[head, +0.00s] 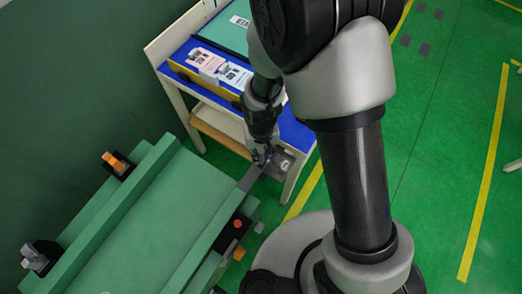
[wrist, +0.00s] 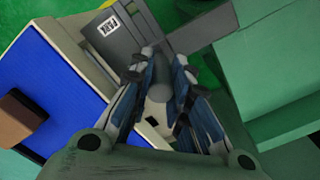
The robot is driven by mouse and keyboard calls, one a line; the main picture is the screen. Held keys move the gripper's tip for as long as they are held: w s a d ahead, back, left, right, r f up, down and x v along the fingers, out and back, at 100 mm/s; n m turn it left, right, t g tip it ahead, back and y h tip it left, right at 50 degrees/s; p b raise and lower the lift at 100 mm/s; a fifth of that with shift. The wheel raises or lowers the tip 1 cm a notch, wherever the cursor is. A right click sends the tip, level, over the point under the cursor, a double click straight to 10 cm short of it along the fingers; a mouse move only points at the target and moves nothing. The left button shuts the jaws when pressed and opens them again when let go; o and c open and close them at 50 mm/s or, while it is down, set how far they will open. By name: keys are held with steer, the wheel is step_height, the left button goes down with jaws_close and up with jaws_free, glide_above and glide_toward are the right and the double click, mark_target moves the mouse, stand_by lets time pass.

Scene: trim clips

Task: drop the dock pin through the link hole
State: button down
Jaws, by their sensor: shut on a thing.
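The dock pin (wrist: 158,92) is a grey rounded piece between my fingers in the wrist view. My gripper (head: 263,157) is shut on it, and the hand and fingers hide most of the pin in the head view. A grey link bar (head: 250,178) sticks out from the green cart's corner toward the rack, just below my gripper. In the wrist view the link bar (wrist: 200,27) lies just beyond the fingertips, next to a dark grey bracket (wrist: 112,55) with a white label on the rack. I cannot see the link hole or whether the pin touches anything.
The green cart (head: 130,215) fills the lower left, with an orange-topped latch (head: 116,162) and a red button (head: 237,223). A blue-topped rack (head: 200,90) holding labelled boxes stands behind. Green floor (head: 440,120) with yellow lines is open on the right.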

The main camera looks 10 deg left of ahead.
steer(key=shift+f+b, duration=0.65)
steer(key=shift+f, duration=0.2)
steer(key=c, duration=1.4)
jaws_free()
step_height(320, 180, up, 12)
steer(key=shift+r, duration=0.1)
